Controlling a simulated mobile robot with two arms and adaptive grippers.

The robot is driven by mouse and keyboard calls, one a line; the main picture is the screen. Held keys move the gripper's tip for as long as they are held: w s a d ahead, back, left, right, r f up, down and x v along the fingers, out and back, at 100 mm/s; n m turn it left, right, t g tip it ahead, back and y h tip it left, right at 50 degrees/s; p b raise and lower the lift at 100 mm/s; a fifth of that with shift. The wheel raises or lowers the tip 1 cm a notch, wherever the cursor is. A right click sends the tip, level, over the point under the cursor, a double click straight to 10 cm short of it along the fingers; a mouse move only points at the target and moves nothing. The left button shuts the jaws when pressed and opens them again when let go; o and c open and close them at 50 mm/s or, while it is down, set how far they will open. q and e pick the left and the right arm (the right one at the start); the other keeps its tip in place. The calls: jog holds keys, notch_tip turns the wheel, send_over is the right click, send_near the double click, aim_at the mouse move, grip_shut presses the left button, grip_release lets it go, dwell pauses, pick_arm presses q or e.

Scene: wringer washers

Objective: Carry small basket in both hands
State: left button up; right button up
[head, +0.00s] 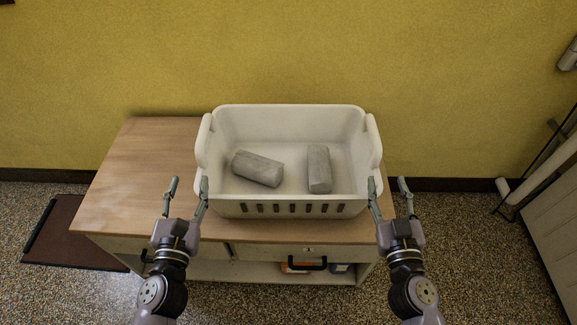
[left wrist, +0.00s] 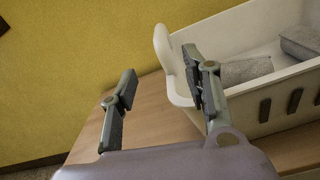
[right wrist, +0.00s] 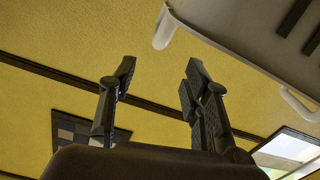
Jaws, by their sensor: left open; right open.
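The small white basket (head: 290,208) stands upright on the wooden cabinet, with a raised handle at each end and slots along its front. Two grey rolled cloths, one on the left (head: 257,168) and one on the right (head: 319,169), lie inside it. My left gripper (head: 187,189) is open at the basket's front left corner. Its right finger overlaps the basket's edge in the head view; I cannot tell whether it touches. My right gripper (head: 390,188) is open at the front right corner, its left finger close beside the basket wall. Both grippers are empty. The basket (left wrist: 262,104) also shows in the left wrist view.
The wooden cabinet top (head: 135,180) is bare to the left of the basket. A yellow wall (head: 290,50) stands close behind. A dark mat (head: 65,232) lies on the speckled floor at left. A white appliance (head: 545,215) stands at the right.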

pick_arm(q)
send_near(203, 128)
jog(key=w, duration=0.6)
jog(key=w+f, duration=0.1)
jog(key=w, duration=0.3)
jog(key=shift+f, duration=0.1)
pick_arm(e)
send_near(374, 128)
jog(key=w, duration=0.3)
jog(key=w+f, duration=0.1)
jog(key=w, duration=0.6)
jog(key=shift+d+f, duration=0.1)
jog(key=shift+f, duration=0.1)
pick_arm(q)
jog(key=shift+c, duration=0.5)
pick_arm(e)
jog(key=shift+c, duration=0.5)
pick_arm(q)
grip_shut()
pick_arm(e)
grip_shut()
pick_arm(q)
jog(key=shift+r, duration=0.25)
pick_arm(e)
jog(key=shift+r, duration=0.25)
